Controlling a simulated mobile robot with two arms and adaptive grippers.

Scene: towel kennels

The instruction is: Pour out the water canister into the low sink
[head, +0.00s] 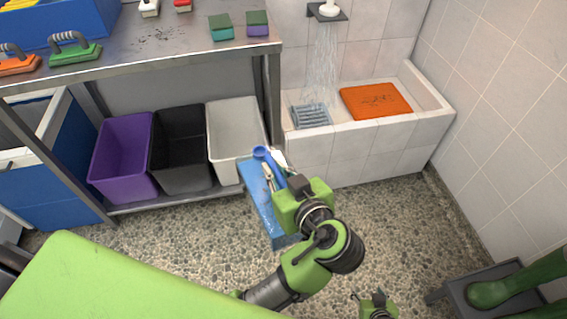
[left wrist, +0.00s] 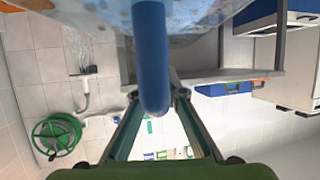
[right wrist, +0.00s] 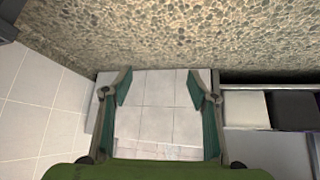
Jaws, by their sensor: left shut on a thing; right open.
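A translucent blue water canister (head: 257,208) hangs in my left gripper (head: 270,172) above the pebbled floor, in front of the white bin. The gripper is shut on the canister's blue handle (left wrist: 151,60), which shows between the fingers in the left wrist view. The gripper and arm partly hide the canister. The low sink (head: 350,153) is a white tiled basin at the back, behind and right of the canister. Water falls into it from a shower head (head: 328,8). My right gripper (head: 368,297) is low at the front; its open, empty fingers show in the right wrist view (right wrist: 160,88).
An orange slab (head: 375,100) and a blue-grey grate (head: 311,116) are at the sink. A steel table (head: 175,50) holds brushes and sponges above purple (head: 122,158), black (head: 181,150) and white (head: 236,138) bins. Green boots (head: 520,280) are at right. Floor before the sink is clear.

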